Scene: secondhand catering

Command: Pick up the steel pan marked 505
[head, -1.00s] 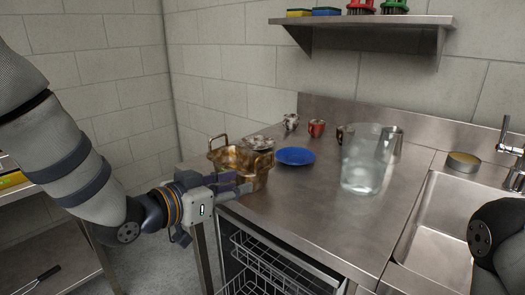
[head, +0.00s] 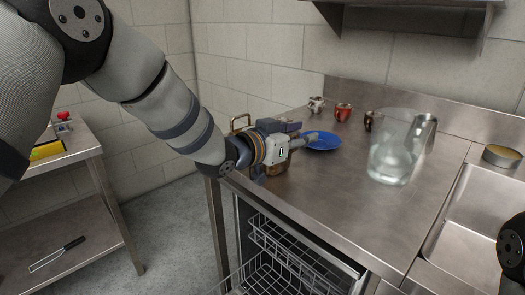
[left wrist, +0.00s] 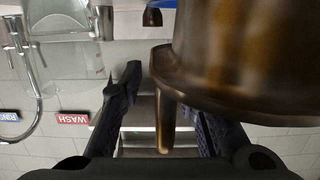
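A brown, bronze-looking pan with loop handles is mostly hidden behind my left gripper in the head view; its far handle (head: 240,119) shows. In the left wrist view the pan's body (left wrist: 235,60) fills the upper right, and a brown handle-like part (left wrist: 165,125) hangs down between my fingers. My left gripper (head: 306,139) is at the pan on the counter's left end. Its fingers (left wrist: 160,105) are apart, with a gap on the left side of the handle. No 505 marking can be read. My right gripper is out of view.
A blue plate (head: 322,143) lies just beyond the gripper. Several mugs, including a red one (head: 342,112), stand along the back. A clear container (head: 390,155) stands right, before the sink (head: 470,220). A wire rack (head: 290,250) is under the counter.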

